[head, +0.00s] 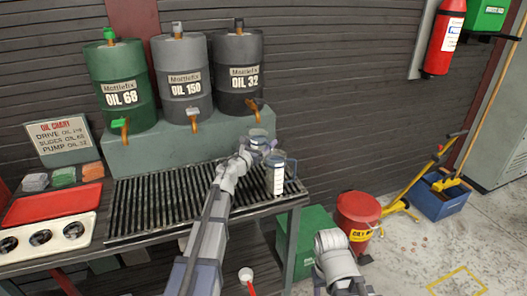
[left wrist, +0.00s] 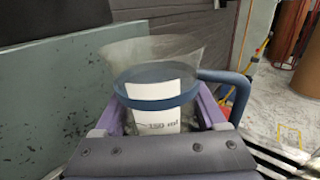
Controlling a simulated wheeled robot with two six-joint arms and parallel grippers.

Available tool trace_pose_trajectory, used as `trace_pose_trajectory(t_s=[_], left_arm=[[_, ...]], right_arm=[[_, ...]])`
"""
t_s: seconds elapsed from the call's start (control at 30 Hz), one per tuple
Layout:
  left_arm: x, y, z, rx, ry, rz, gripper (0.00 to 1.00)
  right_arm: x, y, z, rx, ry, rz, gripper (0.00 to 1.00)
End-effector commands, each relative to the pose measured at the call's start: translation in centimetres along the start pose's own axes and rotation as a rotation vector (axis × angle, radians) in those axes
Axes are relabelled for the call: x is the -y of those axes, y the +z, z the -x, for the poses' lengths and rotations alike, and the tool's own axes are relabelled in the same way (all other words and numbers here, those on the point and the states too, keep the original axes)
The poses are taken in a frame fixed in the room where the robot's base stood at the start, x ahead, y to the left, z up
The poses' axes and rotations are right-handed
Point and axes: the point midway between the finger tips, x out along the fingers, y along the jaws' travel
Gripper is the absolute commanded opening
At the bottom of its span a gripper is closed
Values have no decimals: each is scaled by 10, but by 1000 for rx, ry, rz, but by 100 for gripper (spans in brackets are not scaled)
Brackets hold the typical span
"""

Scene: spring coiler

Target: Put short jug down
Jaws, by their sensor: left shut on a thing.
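My left gripper (head: 264,147) is shut on the short jug (head: 257,134), a small clear vessel, and holds it over the far right part of the slatted drip rack (head: 150,206). In the left wrist view the short jug (left wrist: 155,88) is upright between the jaws, with a flared clear top, a blue band, a white label with ml marking and a blue handle to the right. My right gripper is not visible; only part of that arm shows.
Oil drums with taps, green (head: 121,85), grey (head: 182,80) and dark (head: 237,72), stand on a teal stand (head: 150,150) behind the rack. A red tray (head: 52,205) lies at left. A red bin (head: 358,217) is right of the bench. The rack's middle is clear.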

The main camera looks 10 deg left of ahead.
Motion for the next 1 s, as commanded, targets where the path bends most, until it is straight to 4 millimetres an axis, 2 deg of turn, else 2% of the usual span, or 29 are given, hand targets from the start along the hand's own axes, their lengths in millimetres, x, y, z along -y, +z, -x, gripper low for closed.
trace_pose_trajectory(t_s=[0.23, 0.67, 0.7, 0.93, 1.0], left_arm=[[0, -32, 0, 0, 0, 0, 9], [0, -36, 0, 0, 0, 0, 9], [0, -36, 0, 0, 0, 0, 75], [0, -35, 0, 0, 0, 0, 100], [0, -35, 0, 0, 0, 0, 100]], right_arm=[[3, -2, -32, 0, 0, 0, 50], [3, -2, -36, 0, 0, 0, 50], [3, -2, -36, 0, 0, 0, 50], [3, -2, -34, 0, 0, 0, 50], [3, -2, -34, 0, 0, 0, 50]])
